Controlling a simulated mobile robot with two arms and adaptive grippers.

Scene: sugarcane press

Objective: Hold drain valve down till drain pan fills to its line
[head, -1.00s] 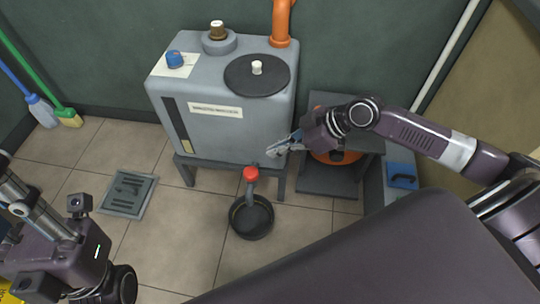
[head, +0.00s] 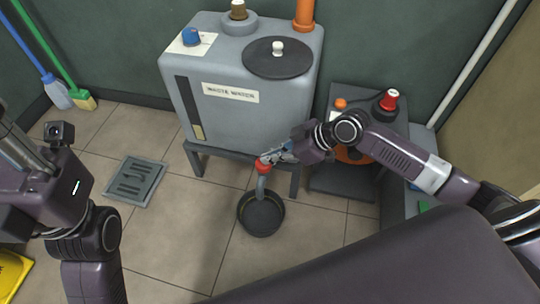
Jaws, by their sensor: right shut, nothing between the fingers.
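The drain valve (head: 263,167) has a red top, with a grey spout below it at the front of the grey waste tank (head: 235,115). My right gripper (head: 268,158) is shut and empty, its fingertips at the red top and partly covering it. I cannot tell whether they press it down. The round black drain pan (head: 260,217) sits on the floor under the spout.
The tank stands on a grey stand (head: 205,150). A dark machine with a red knob (head: 389,98) is behind my right arm. A floor drain grate (head: 136,181) lies left of the pan, with a yellow object (head: 12,270) at lower left. Tiles around the pan are clear.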

